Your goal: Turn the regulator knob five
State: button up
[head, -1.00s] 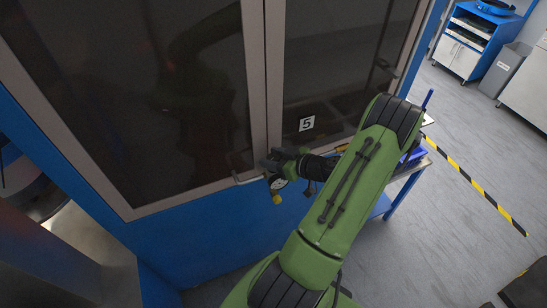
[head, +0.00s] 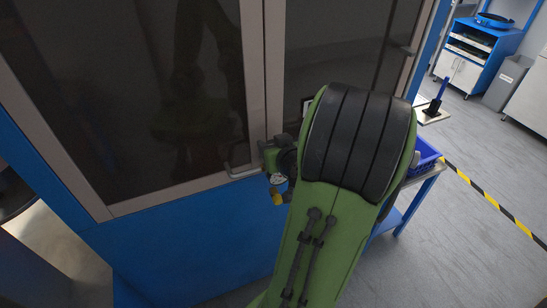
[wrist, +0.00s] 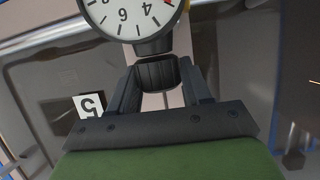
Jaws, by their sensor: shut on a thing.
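In the wrist view the black ribbed regulator knob (wrist: 157,74) sits between the two dark fingers of my gripper (wrist: 159,85), which is shut on it. A white round gauge (wrist: 125,18) with black numbers is just beyond the knob. The white label "5" (wrist: 90,106) is to the left of the fingers. In the head view the regulator's gauge (head: 278,179) and yellow part (head: 277,198) show in front of the cabinet. My green arm hides most of the gripper and the knob there, and nearly all of the label.
The blue cabinet with dark glass doors (head: 150,95) fills the left, with a door handle (head: 243,171) left of the regulator. A small blue table with a blue crate (head: 425,156) stands right of my arm. Grey floor is free further right, crossed by yellow-black tape (head: 490,198).

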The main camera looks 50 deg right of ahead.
jog(key=m+g+h+b, duration=0.2)
jog(key=m+b, duration=0.1)
jog(key=shift+w+a+f+h, duration=0.1)
jog(key=shift+w+a+h, duration=0.1)
jog(key=shift+w+h, duration=0.15)
jog(key=m+g+h+b, duration=0.1)
jog(key=m+g+b, duration=0.1)
jog(key=b, duration=0.1)
jog(key=m+g+h+b, duration=0.1)
jog(key=m+g+b, duration=0.1)
jog(key=b, duration=0.1)
jog(key=shift+s+d+f+g+h, duration=0.1)
jog(key=shift+s+f+g+h, duration=0.1)
jog(key=shift+g+h, duration=0.2)
jog(key=shift+s+r+m+g+h+b, duration=0.15)
jog(key=shift+m+g+b, duration=0.45)
jog(key=shift+m+g, duration=0.5)
jog(key=shift+w+r+m+g+h+b, duration=0.1)
jog(key=shift+m+g+b, duration=0.45)
jog(key=shift+m+g, duration=0.5)
jog(key=shift+s+f+g, duration=0.1)
jog(key=shift+g, duration=0.15)
jog(key=o, duration=1)
jog(key=shift+d, duration=0.1)
jog(key=shift+c, duration=0.2)
